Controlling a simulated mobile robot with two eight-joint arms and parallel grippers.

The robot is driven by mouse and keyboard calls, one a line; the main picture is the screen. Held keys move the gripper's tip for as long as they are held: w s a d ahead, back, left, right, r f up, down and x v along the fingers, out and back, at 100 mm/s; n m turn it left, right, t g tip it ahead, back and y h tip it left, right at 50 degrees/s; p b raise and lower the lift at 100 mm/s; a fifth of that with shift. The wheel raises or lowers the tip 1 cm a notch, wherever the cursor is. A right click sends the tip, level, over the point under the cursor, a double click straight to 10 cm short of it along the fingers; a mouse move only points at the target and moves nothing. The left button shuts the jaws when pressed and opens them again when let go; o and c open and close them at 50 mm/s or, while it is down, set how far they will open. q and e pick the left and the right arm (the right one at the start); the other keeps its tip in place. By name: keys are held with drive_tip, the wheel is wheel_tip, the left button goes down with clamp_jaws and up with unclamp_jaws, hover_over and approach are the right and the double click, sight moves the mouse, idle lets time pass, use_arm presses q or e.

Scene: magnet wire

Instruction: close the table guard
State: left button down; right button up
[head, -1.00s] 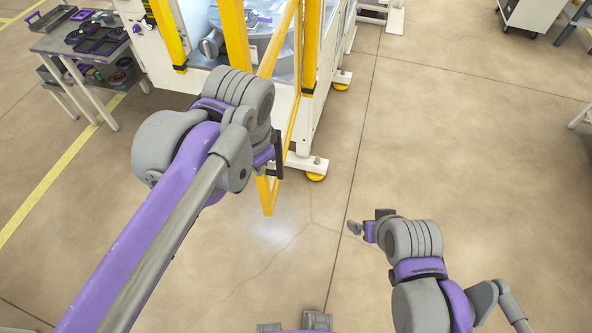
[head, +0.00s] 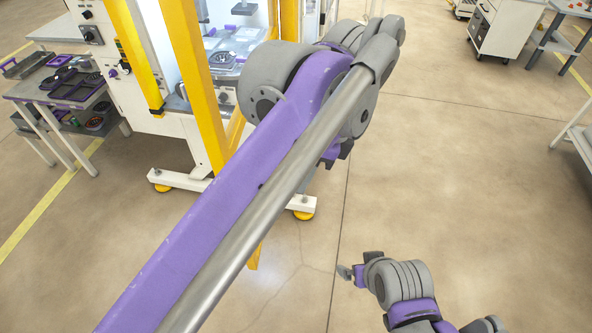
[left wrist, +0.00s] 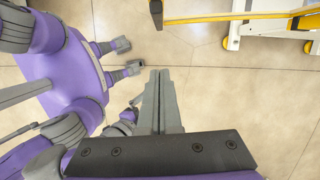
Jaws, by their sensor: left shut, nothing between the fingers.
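The yellow table guard (head: 253,257) stands swung out from the machine; its lower corner shows below my left arm in the head view, and the arm hides most of the frame. In the left wrist view a yellow bar of the guard (left wrist: 205,17) crosses the top, with a black end piece at its left. My left gripper (left wrist: 160,73) is shut and empty, its fingers together, apart from the bar in that picture. In the head view its fingers are hidden behind the arm. My right gripper (head: 357,266) is low over the floor, away from the guard; its jaw opening is unclear.
The white machine (head: 185,135) has yellow posts and stands on feet with yellow pads (head: 303,214). A grey table with dark trays (head: 40,92) stands at left. A white cart (head: 500,40) is at the back right.

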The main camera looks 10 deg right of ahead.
use_arm(q)
drive_tip(key=w+a+f, duration=0.1)
drive_tip(key=a+f, duration=0.4)
drive_tip(key=f, duration=0.2)
drive_tip(key=shift+w+a, duration=0.3)
drive_tip(key=shift+a, duration=0.05)
drive_tip(key=shift+f, duration=0.1)
